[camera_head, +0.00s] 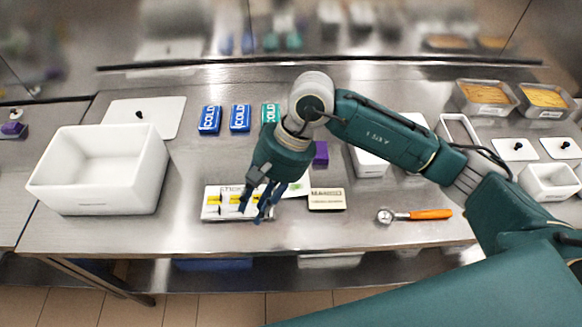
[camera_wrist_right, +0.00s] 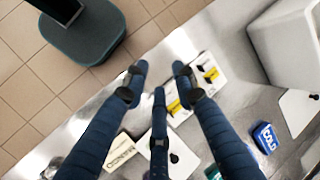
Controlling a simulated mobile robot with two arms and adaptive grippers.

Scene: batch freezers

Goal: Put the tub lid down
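A large white lid (camera_head: 160,108) with a black knob lies on the steel table behind the open white tub (camera_head: 85,205). The lid also shows in the wrist view (camera_wrist_right: 298,108). A smaller white panel (camera_wrist_right: 180,160) with a dark knob-like spot lies below my right gripper in the wrist view; the fingers partly cover it. My right gripper (camera_head: 258,208) hangs over the table's front middle, near the yellow-marked white box (camera_head: 212,208). Its blue fingers are spread, with nothing visible between the tips (camera_wrist_right: 158,75). My left gripper is not in view.
Blue cold packs (camera_head: 210,120) and a green one stand at the back. A beige label card (camera_head: 327,199) and an orange-handled scoop (camera_head: 430,214) lie at the front. Filled metal pans (camera_head: 485,98) and small lids (camera_head: 515,150) are at right. Bare table lies left of the yellow-marked box.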

